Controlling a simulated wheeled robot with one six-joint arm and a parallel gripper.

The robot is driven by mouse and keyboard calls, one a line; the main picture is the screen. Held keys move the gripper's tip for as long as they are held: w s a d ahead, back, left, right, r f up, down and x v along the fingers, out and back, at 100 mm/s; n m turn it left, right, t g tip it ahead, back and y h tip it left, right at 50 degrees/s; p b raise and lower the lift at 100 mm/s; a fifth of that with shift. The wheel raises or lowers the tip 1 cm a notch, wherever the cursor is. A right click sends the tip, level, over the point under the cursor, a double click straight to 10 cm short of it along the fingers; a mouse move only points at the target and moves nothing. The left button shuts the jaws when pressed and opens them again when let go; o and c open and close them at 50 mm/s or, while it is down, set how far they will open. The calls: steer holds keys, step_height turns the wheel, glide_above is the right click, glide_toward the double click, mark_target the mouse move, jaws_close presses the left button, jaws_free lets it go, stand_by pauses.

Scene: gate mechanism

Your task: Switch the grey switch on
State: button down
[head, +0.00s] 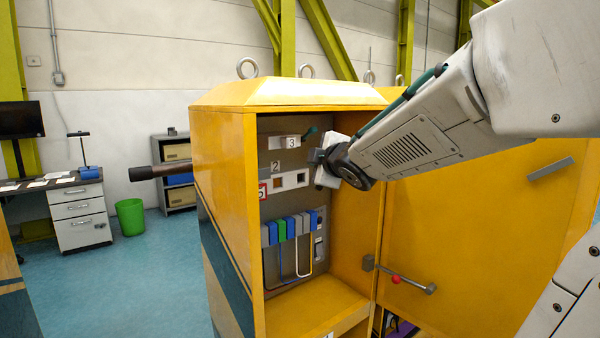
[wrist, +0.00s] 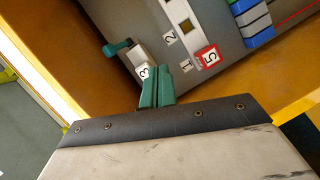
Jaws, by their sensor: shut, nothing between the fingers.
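The yellow cabinet (head: 222,150) stands open with a grey panel (head: 270,125) inside. A light grey block marked 3 (head: 282,142) sits high on the panel, with a teal lever (head: 311,133) beside it. In the wrist view, the block (wrist: 139,55) and teal lever (wrist: 118,47) lie just beyond my gripper (wrist: 156,70). Its two teal fingers are together and empty, close to the 3 label; contact cannot be told. A small grey switch-like part (head: 318,247) sits lower right on the panel. Which part is the grey switch is not certain.
A plate marked 2 (head: 290,181) with square openings and a red-framed 5 label (head: 263,191) are below the block. Lower hang grey, blue and green plugs (head: 282,230). The cabinet's right wall and open door (head: 470,220) with a red-knobbed rod (head: 396,279) flank my arm.

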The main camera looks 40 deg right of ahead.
steer(key=s+a+f+m+g+y, duration=0.1)
steer(key=s+a+f+m+g, duration=0.2)
steer(key=s, duration=0.6)
steer(key=s+a+f+m+g+y, duration=0.1)
steer(key=s+a+f+m+g, duration=0.3)
steer(key=s+a+f+g, duration=0.2)
steer(key=s+a+f+m+g+y, duration=0.1)
steer(key=s+a+f+m+g, duration=0.3)
steer(key=s+a+f, duration=0.4)
steer(key=s+a+g, duration=0.1)
steer(key=s, duration=0.4)
steer(key=shift+s+a+y, duration=0.25)
steer(key=shift+s+y, duration=0.15)
